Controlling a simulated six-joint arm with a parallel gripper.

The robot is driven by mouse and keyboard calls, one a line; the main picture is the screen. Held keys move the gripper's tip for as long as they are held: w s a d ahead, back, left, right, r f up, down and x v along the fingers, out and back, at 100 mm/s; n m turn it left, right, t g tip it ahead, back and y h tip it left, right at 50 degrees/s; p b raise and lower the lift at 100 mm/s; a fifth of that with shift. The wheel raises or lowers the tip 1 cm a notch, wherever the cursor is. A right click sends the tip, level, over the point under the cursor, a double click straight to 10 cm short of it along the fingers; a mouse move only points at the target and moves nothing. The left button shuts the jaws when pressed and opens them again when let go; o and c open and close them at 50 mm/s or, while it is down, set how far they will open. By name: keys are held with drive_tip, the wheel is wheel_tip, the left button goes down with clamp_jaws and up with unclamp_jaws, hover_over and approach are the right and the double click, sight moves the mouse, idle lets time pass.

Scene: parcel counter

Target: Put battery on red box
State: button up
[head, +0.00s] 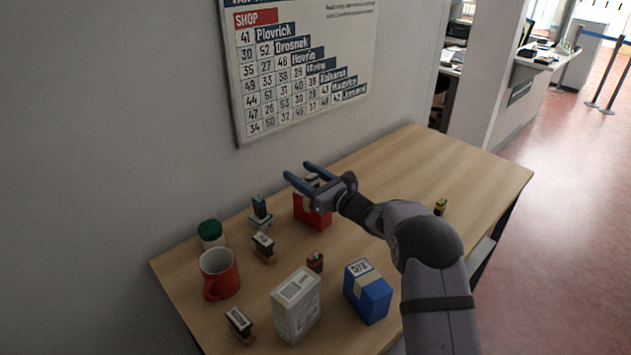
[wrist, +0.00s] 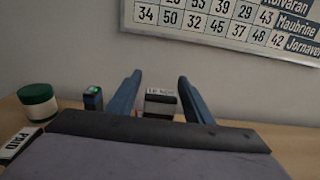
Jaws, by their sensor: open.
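The red box (head: 312,216) stands near the wall, partly hidden under my gripper in the head view. My gripper (head: 296,171) is open above it, fingers pointing toward the wall; in the wrist view nothing touches the fingers (wrist: 160,78). A dark block with a white label (wrist: 160,103) shows between the fingers; whether it rests on the red box or behind it I cannot tell. Small battery-like blocks are a dark one with a blue-green top (head: 259,206), a red and dark one (head: 315,262), and a black and yellow one (head: 440,206). I cannot tell which is the battery.
A green-lidded jar (head: 211,234) and a red mug (head: 219,275) stand at the left. A white carton (head: 296,306) and a blue box (head: 367,292) stand in front. Labelled stamp-like blocks (head: 263,247) (head: 239,324) lie around. The table's far right (head: 440,160) is clear.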

drive_tip(key=shift+s+d, duration=0.35)
drive_tip(key=shift+d, duration=0.1)
drive_tip(key=b+v, duration=0.3)
drive_tip(key=v, duration=0.8)
drive_tip(key=shift+a+r, duration=0.1)
drive_tip(key=shift+r, duration=0.05)
